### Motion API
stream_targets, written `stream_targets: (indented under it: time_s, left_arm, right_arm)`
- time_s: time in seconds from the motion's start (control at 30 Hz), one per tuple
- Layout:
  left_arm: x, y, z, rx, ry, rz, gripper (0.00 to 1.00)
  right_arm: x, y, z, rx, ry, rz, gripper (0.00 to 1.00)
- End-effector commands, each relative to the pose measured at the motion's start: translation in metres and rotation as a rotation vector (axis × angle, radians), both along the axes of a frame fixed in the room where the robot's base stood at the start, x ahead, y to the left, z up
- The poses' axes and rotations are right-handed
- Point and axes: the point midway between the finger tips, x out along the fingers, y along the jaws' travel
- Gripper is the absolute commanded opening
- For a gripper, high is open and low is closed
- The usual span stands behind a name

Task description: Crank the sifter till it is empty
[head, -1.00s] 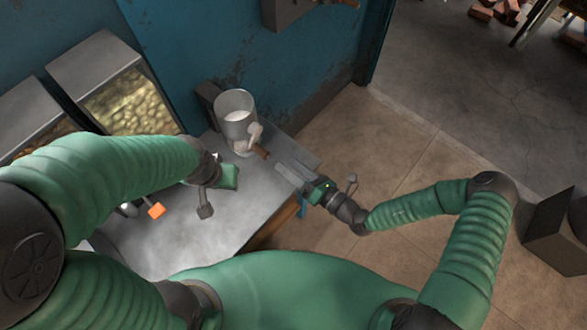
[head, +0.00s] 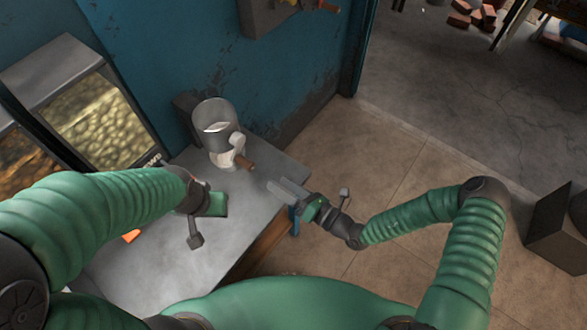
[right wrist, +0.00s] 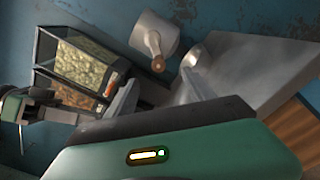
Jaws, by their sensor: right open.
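The sifter (head: 214,121) is a grey metal cylinder with some white contents visible inside. It stands upright at the back of the metal table, with a crank handle (head: 245,164) with a brown knob on its right side. In the right wrist view the sifter (right wrist: 151,33) and its knob (right wrist: 158,64) show above the fingers. My right gripper (head: 277,188) is open and empty, its fingers just right of and below the knob, apart from it. My left gripper (head: 214,204) is over the table, left of the crank; its fingers are not clear.
The metal table (head: 165,250) is mostly bare, with an orange item (head: 131,236) partly hidden by my left arm. Glass-fronted containers (head: 97,112) stand at the left. A blue wall (head: 160,50) is close behind the sifter. Open floor (head: 400,160) lies to the right.

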Motion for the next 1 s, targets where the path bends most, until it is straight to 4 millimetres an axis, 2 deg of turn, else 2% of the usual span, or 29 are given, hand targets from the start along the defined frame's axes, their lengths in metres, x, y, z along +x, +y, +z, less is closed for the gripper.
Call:
stream_targets:
  time_s: [0.03, 0.3, 0.53, 0.7, 0.93, 1.0]
  left_arm:
    - [0.000, 0.000, 0.010, 0.000, 0.000, 0.000, 0.36]
    - [0.000, 0.000, 0.010, 0.000, 0.001, 0.000, 0.36]
    - [0.000, 0.000, 0.008, 0.000, 0.001, 0.000, 0.36]
    - [0.000, 0.000, 0.008, 0.000, 0.001, 0.000, 0.36]
    - [0.000, 0.000, 0.008, 0.000, 0.001, 0.000, 0.36]
    - [0.000, 0.000, 0.008, 0.000, 0.001, 0.000, 0.36]
  right_arm:
    - [-0.007, 0.008, 0.004, 0.003, 0.004, 0.001, 0.62]
    - [0.036, 0.062, -0.001, -0.001, 0.000, 0.002, 0.62]
    - [0.063, 0.098, -0.002, -0.001, -0.002, 0.001, 0.62]
    - [0.071, 0.108, -0.001, -0.001, 0.000, -0.001, 0.62]
    - [0.072, 0.109, -0.001, -0.001, 0.001, 0.000, 0.62]
    - [0.072, 0.109, -0.001, -0.001, 0.000, -0.001, 0.54]
